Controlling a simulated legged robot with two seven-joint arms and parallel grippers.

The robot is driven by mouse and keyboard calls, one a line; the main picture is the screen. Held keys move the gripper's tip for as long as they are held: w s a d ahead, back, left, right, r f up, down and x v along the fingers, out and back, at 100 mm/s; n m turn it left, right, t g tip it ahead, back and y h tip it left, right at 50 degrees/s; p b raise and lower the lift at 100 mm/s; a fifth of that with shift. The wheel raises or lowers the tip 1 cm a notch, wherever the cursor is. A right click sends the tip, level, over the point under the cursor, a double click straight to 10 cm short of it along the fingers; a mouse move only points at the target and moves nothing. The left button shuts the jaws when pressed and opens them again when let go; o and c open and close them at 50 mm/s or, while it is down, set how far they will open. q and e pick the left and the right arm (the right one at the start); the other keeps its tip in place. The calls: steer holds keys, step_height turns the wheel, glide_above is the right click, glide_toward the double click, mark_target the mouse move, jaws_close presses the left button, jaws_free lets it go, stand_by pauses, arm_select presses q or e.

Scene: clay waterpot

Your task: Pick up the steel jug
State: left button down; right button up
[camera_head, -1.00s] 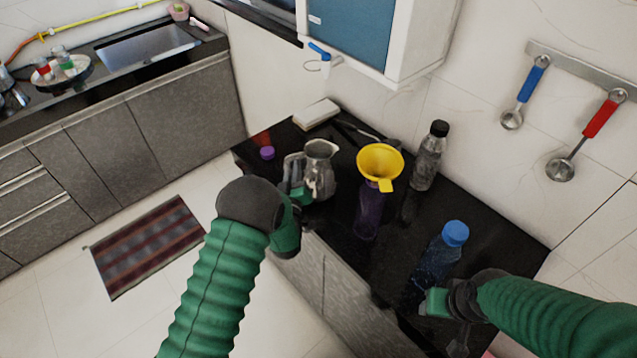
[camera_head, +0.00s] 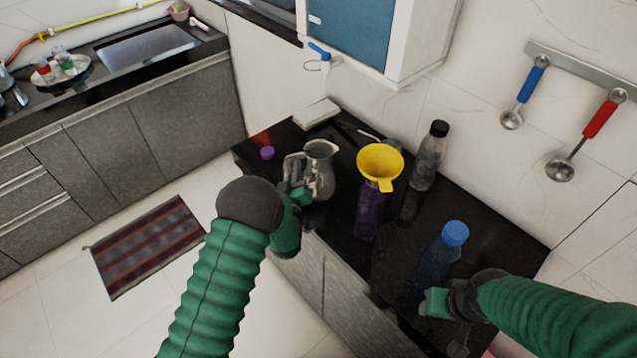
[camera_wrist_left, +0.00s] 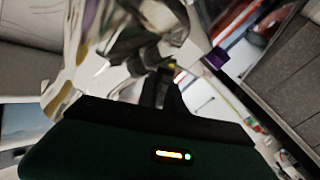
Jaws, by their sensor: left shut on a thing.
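The steel jug (camera_head: 321,170) stands upright on the black counter, its handle (camera_head: 292,166) on the left side. My left gripper (camera_head: 299,190) is at the jug's handle side and is shut on the jug, at or near the handle. The fingertips are partly hidden by my own wrist. In the left wrist view the shiny jug (camera_wrist_left: 140,35) fills the upper middle, close to the gripper (camera_wrist_left: 160,85). My right gripper (camera_head: 436,303) is at the counter's front edge near the blue-capped bottle; its jaw opening is unclear.
A purple bottle (camera_head: 368,214) with a yellow funnel (camera_head: 380,162) stands right of the jug. A black-capped bottle (camera_head: 428,158) is behind it, a blue-capped bottle (camera_head: 441,255) nearer the right arm. A purple cap (camera_head: 267,153) and white box (camera_head: 316,113) lie left and behind.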

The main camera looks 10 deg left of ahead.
arm_select(q)
steer(key=shift+r, duration=0.1)
arm_select(e)
steer(key=shift+f+b, duration=0.55)
arm_select(q)
steer(key=s+a+r, duration=0.2)
steer(key=s+a, duration=0.1)
steer(key=s, duration=0.4)
steer(key=s+a+r, duration=0.3)
steer(key=s, duration=0.5)
steer(key=shift+w, duration=0.1)
